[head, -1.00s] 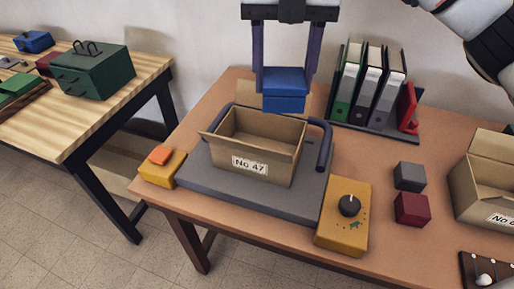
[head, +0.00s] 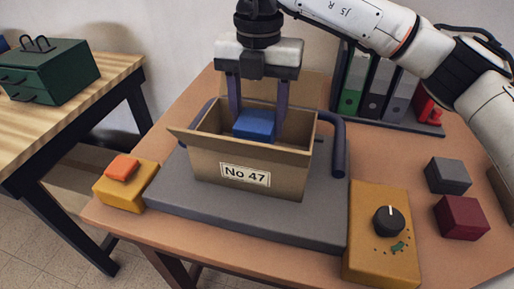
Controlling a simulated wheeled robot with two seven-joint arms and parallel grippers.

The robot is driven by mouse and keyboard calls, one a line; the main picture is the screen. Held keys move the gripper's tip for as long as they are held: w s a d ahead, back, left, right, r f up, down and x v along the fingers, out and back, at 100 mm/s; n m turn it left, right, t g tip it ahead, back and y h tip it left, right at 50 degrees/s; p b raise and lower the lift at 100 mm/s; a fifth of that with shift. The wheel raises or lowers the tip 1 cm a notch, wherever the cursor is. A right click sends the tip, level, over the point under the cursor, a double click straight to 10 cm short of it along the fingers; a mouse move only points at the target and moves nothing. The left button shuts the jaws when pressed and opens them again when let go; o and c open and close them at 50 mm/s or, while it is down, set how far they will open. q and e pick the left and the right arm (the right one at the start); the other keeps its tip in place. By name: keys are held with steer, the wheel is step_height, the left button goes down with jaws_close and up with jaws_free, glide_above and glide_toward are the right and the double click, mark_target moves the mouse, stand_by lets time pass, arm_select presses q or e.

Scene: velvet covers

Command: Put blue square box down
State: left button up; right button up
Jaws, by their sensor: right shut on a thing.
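The blue square box (head: 255,125) is inside the upper part of the open cardboard box labelled No 47 (head: 205,172). My right gripper (head: 256,120) comes down from above with one finger on each side of the blue box and is shut on it. The front wall of the cardboard box hides the lower part of the blue box, so I cannot tell whether it touches the bottom. The cardboard box stands on a grey platform (head: 300,222) with a dark rail. My left gripper is not in view.
A yellow box with a black knob (head: 380,250) and a yellow block with an orange button (head: 120,183) flank the platform. Grey (head: 447,175) and dark red (head: 462,217) cubes lie at the right. Binders (head: 375,85) stand behind. A green drawer box (head: 48,72) sits on the left table.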

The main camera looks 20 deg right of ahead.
mark_target(258, 115)
steer(key=shift+f, duration=2.85)
steer(key=shift+f, duration=0.2)
steer(key=o, duration=1.1)
steer(key=shift+r, duration=0.1)
step_height(258, 115, up, 12)
steer(key=shift+r+p, duration=0.15)
steer(key=shift+p, duration=0.15)
